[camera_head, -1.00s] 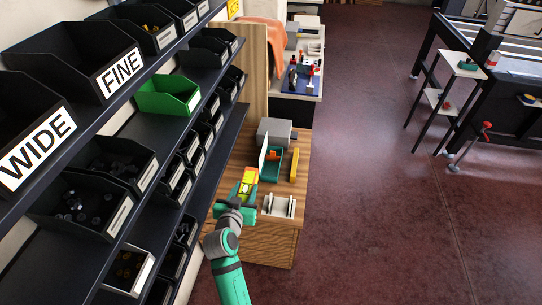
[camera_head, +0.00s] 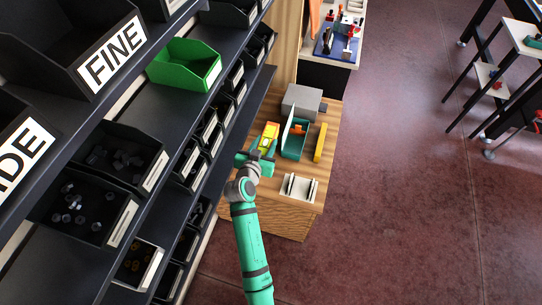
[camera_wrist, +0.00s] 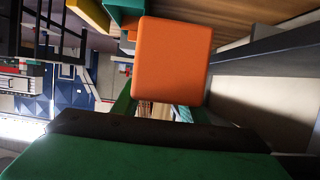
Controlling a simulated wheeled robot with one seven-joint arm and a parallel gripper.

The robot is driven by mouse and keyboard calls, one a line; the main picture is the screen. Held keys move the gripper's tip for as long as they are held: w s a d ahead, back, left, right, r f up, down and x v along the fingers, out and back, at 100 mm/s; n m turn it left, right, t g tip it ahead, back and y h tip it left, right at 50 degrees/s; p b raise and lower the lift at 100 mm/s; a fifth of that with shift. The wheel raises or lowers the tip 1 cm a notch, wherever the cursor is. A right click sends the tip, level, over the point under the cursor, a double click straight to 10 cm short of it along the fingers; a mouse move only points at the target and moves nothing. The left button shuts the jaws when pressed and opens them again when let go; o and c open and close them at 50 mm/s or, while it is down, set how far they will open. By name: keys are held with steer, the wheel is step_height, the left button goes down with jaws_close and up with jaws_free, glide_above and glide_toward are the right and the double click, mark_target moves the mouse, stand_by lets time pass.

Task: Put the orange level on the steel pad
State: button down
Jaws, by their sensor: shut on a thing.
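The orange level (camera_head: 269,133), with yellow on its upper face, is at the left side of the wooden table in the head view. My gripper (camera_head: 262,153) is shut on its near end. In the wrist view, the level's orange end (camera_wrist: 172,60) fills the space between my green fingers (camera_wrist: 158,110). Whether the level touches the tabletop cannot be told. A grey block with a flat top (camera_head: 302,100), which looks like the steel pad, is at the back of the table, beyond the level and apart from it.
A teal box (camera_head: 294,150) with an upright white panel stands just right of the level. A yellow bar (camera_head: 320,143) lies further right. A white slotted rack (camera_head: 298,188) is at the table's front. Dark shelves with bins (camera_head: 185,65) crowd the left side.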

step_height(320, 180, down, 12)
steer(key=shift+f, duration=0.25)
stand_by(0.3)
steer(key=shift+f, duration=0.1)
steer(key=c, duration=1.1)
jaws_free()
